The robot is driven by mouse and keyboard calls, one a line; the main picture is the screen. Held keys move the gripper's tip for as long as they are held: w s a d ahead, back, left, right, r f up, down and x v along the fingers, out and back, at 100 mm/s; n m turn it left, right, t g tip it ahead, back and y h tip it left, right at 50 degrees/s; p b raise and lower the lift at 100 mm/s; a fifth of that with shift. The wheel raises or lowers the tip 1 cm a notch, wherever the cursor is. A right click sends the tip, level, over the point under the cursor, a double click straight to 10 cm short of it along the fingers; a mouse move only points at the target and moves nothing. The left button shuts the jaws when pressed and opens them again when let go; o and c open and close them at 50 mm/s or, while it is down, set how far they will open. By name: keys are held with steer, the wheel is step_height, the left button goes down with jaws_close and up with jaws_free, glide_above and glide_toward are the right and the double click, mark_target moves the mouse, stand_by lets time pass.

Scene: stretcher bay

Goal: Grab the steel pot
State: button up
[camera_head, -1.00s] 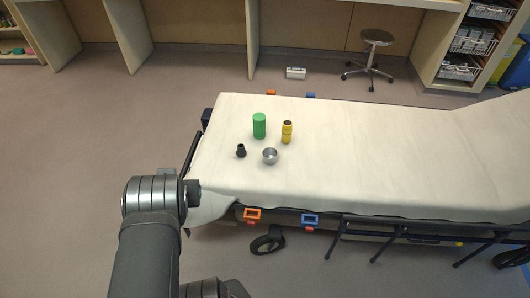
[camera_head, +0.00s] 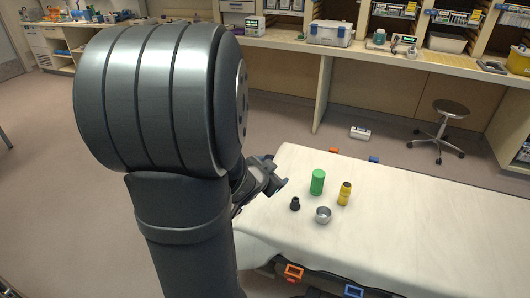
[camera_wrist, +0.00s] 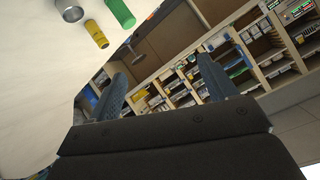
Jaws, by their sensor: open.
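The steel pot (camera_head: 323,215) is a small round silver vessel standing upright on the white stretcher sheet (camera_head: 420,225). It also shows in the wrist view, cut by the top edge (camera_wrist: 72,12). My gripper (camera_head: 274,181) is near the stretcher's left edge, left of the pot and apart from it. In the wrist view my two fingers (camera_wrist: 166,75) are spread with nothing between them. My arm hides part of the stretcher's left end in the head view.
A green cylinder (camera_head: 318,182) and a yellow bottle (camera_head: 345,193) stand behind the pot. A small black object (camera_head: 295,204) stands just left of it. The sheet to the right is clear. A stool (camera_head: 440,130) and shelves stand beyond the stretcher.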

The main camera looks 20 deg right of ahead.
steer(key=d+f+g+h, duration=0.25)
steer(key=d+f, duration=0.25)
steer(key=f, duration=0.5)
steer(key=m+g, duration=0.1)
steer(key=g, duration=0.3)
glide_toward(328, 212)
steer(key=shift+w+d+f+t+h, duration=0.25)
steer(key=shift+d+f+h, duration=0.2)
steer(key=shift+d, duration=0.15)
steer(key=shift+s+f+x, duration=0.1)
steer(key=shift+f+x, duration=0.1)
steer(key=shift+x, duration=1.25)
steer(key=shift+s+f+x, duration=0.15)
steer(key=shift+f+x, duration=0.05)
steer(key=shift+x, duration=1.2)
steer(key=shift+a, duration=0.15)
steer(key=shift+c, duration=0.4)
steer(key=c, duration=1)
